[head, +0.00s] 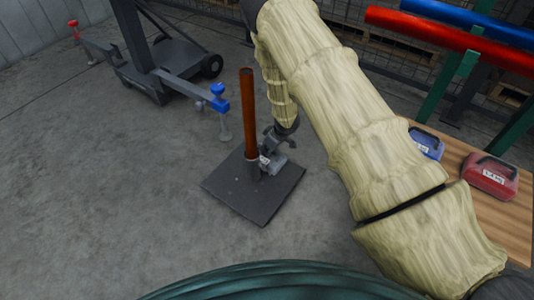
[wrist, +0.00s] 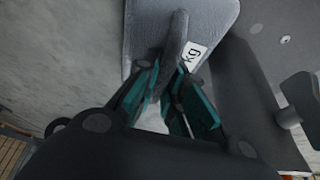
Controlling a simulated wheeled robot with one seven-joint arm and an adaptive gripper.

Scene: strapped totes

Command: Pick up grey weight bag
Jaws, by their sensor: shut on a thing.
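The grey weight bag (wrist: 147,28) fills the top middle of the wrist view, with a dark handle and a white label reading "kg". My gripper (wrist: 168,82) has its teal-padded fingers closed about the handle. In the head view my gripper (head: 279,136) reaches down beside the rust-brown post (head: 248,110). The grey bag (head: 271,166) shows only in part there, low beside the post's foot, over the dark square base plate (head: 250,205). I cannot tell whether it touches the plate.
A blue weight bag (head: 427,143) and a red one (head: 490,176) sit on a wooden surface (head: 505,222) at right. A dark wheeled stand (head: 165,70) with a blue-ended arm is behind left. Red and blue rolls (head: 455,38) lie on green supports. Floor at left is clear.

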